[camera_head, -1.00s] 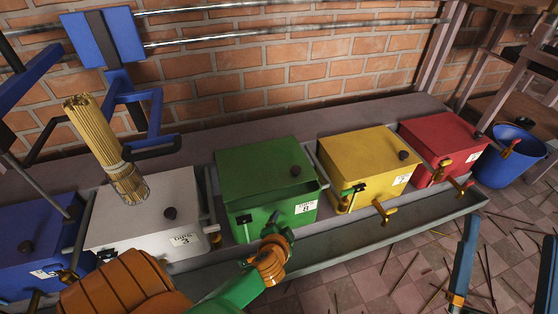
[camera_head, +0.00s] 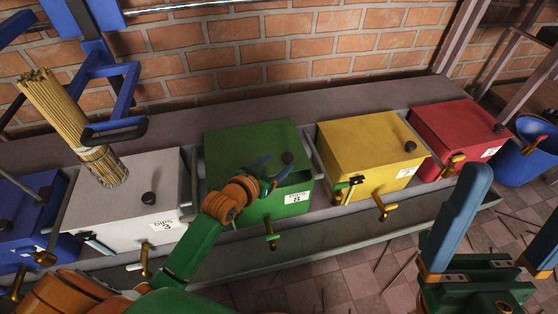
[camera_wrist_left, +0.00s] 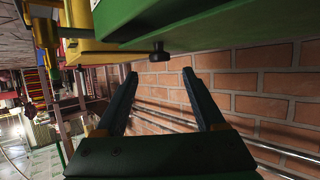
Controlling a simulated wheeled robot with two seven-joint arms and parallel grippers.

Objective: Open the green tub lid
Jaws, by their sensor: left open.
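My right gripper (camera_head: 500,240) is at the lower right, fingers apart, away from the tubs.
A white tub (camera_head: 130,195) with a bundle of sticks above it stands left of the green one, a yellow tub (camera_head: 365,145) and a red tub (camera_head: 455,125) right. Brass taps stick out in front. A brick wall (camera_head: 300,55) is behind.

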